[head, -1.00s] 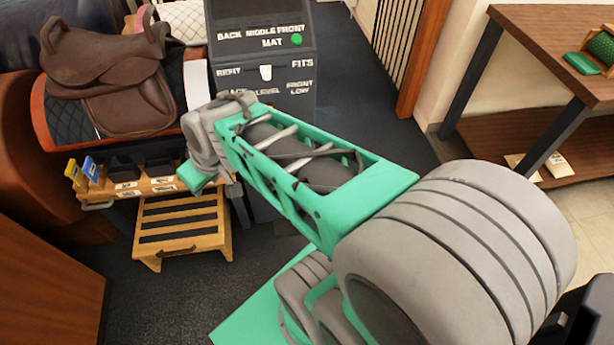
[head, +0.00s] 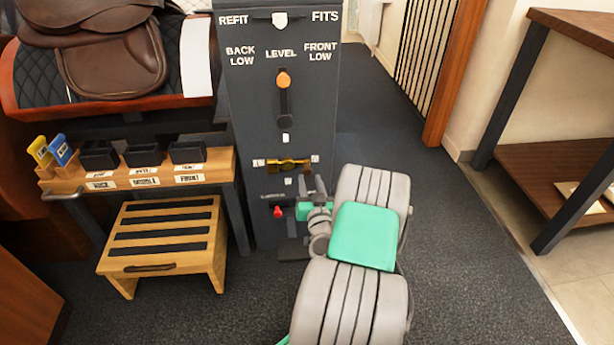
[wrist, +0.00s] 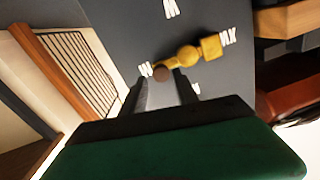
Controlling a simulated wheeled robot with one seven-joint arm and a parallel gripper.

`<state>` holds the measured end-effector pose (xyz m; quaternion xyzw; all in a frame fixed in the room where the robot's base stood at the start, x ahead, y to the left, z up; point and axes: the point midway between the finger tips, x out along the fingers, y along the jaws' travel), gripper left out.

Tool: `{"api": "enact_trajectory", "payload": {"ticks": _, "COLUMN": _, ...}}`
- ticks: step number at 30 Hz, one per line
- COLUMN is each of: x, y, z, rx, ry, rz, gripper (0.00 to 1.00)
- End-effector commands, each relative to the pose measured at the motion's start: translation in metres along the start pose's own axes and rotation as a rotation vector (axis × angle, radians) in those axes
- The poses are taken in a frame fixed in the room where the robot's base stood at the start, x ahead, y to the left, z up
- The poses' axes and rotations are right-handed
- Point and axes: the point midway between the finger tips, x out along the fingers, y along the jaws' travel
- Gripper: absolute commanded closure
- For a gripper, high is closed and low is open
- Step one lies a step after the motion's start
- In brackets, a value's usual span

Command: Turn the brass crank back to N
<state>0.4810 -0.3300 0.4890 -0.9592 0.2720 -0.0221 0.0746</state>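The brass crank (head: 288,165) is on the front of the dark grey panel (head: 250,110) and lies about level. In the wrist view the crank (wrist: 190,55) shows a square brass block at one end and a round brown knob (wrist: 161,73) at the other. My gripper (head: 313,187) is just below and right of the crank in the head view. In the wrist view its two dark fingers (wrist: 161,84) are apart, with the knob showing between their tips. I cannot tell whether they touch it.
Above the crank is a lever with an orange knob (head: 284,80); below is a red knob (head: 277,211). A wooden step (head: 165,240) and a tray shelf (head: 140,180) stand left, under a brown saddle (head: 95,60). Floor right of the panel is clear up to a table (head: 570,150).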

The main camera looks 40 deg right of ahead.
Motion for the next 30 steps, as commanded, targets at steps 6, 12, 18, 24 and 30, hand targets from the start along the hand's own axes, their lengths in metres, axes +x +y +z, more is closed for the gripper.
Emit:
{"api": "enact_trajectory", "payload": {"ticks": 6, "x": 0.038, "y": -0.002, "z": -0.001, "rx": -0.001, "ry": -0.003, "rz": -0.005, "gripper": 0.64}}
{"api": "enact_trajectory", "payload": {"ticks": 12, "x": 0.052, "y": -0.002, "z": 0.0, "rx": 0.0, "ry": -0.002, "rz": -0.003, "gripper": 0.64}}
{"api": "enact_trajectory", "payload": {"ticks": 18, "x": 0.052, "y": -0.002, "z": 0.0, "rx": 0.0, "ry": -0.002, "rz": -0.003, "gripper": 0.64}}
{"api": "enact_trajectory", "payload": {"ticks": 24, "x": 0.052, "y": -0.002, "z": 0.0, "rx": 0.0, "ry": -0.002, "rz": -0.004, "gripper": 0.8}}
{"api": "enact_trajectory", "payload": {"ticks": 30, "x": 0.052, "y": -0.002, "z": 0.0, "rx": 0.0, "ry": -0.002, "rz": -0.004, "gripper": 0.96}}
